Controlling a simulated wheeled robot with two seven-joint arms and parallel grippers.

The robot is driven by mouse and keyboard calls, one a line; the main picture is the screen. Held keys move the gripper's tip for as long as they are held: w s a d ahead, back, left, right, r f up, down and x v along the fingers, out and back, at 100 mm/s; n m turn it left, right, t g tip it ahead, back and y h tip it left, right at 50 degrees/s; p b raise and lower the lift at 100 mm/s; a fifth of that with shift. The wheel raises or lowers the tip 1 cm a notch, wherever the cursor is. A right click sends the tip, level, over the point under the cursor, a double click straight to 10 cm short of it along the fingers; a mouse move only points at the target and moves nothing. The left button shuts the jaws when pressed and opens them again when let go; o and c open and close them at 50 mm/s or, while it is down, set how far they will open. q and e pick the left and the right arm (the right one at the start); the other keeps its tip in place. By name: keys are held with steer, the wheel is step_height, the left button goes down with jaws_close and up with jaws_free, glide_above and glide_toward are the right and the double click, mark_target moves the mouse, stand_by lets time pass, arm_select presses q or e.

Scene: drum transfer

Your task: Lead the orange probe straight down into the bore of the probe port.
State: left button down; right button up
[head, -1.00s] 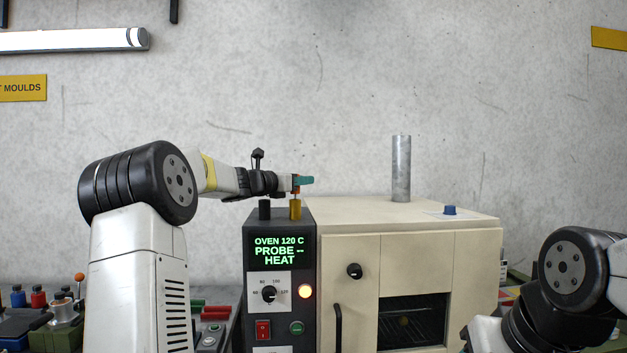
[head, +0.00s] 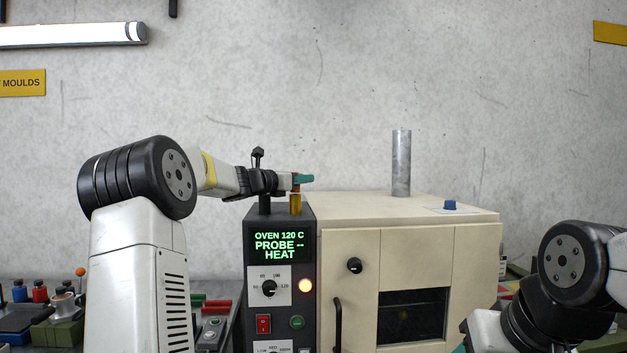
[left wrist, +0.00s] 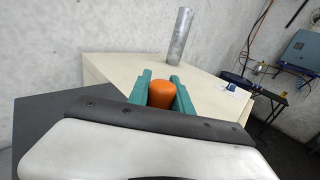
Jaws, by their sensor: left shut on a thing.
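My left gripper (head: 304,179) is shut on the orange probe (left wrist: 161,94), which stands between its two teal fingers in the left wrist view. In the head view a short piece of the orange probe (head: 296,188) shows below the fingers, looking upright. The brass-coloured probe port (head: 295,205) is directly below it, on top of the dark control unit. Almost no gap shows between probe and port. I cannot tell whether the tip is in the bore, as the bore's mouth is hidden. My right gripper is out of view; only its arm shows at lower right.
The dark control unit (head: 257,325) reads "PROBE --". A black post (head: 265,204) stands just left of the port.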

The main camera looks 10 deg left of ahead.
arm_select(q)
steer(key=shift+f, duration=0.2)
steer(key=c, duration=1.1)
jaws_free()
steer(key=shift+o, duration=0.5)
steer(key=o, duration=0.5)
step_height(320, 180, up, 7)
steer(key=shift+r, duration=0.2)
